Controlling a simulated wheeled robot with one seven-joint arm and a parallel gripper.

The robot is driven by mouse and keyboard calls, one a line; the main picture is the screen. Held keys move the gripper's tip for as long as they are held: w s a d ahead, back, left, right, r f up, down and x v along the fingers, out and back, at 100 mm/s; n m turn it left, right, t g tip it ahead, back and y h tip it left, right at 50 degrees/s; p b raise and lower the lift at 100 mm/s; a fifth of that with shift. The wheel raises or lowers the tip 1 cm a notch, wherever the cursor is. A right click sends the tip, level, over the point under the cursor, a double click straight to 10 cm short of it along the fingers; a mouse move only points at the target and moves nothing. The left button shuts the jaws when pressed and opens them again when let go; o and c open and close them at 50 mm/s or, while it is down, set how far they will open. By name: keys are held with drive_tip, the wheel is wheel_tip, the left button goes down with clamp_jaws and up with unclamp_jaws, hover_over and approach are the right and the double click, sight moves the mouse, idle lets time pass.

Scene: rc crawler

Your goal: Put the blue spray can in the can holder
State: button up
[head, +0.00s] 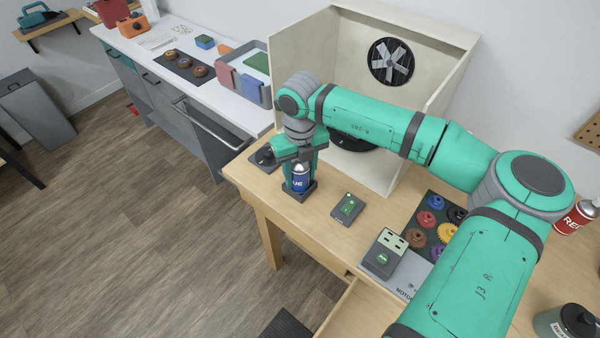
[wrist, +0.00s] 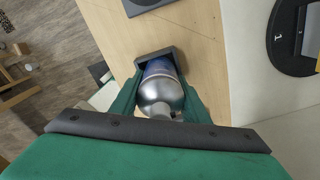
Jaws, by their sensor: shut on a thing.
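The blue spray can (head: 299,180) stands about upright at the left front of the wooden workbench. My gripper (head: 301,168) is above it, with its green fingers shut on the can's upper part. In the wrist view the can's silver shoulder (wrist: 161,92) shows between the fingers, with the blue body below. The dark grey can holder (head: 301,196) is at the can's lower end. Its square rim (wrist: 155,53) shows just beyond the can in the wrist view. The can's lower end appears to be within the holder. Its bottom is hidden, so I cannot tell if it rests on the floor.
A dark grey pad (head: 264,157) lies behind the holder. A wooden spray booth (head: 440,60) with a fan stands behind. A red can (head: 577,217) is at the far right.

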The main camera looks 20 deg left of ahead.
drive_tip(key=o, duration=1.2)
drive_tip(key=shift+f, duration=0.1)
drive_tip(key=shift+c, duration=0.2)
wheel_tip(320, 180, up, 12)
drive_tip(key=shift+r, duration=0.2)
drive_tip(key=shift+w+f, duration=0.1)
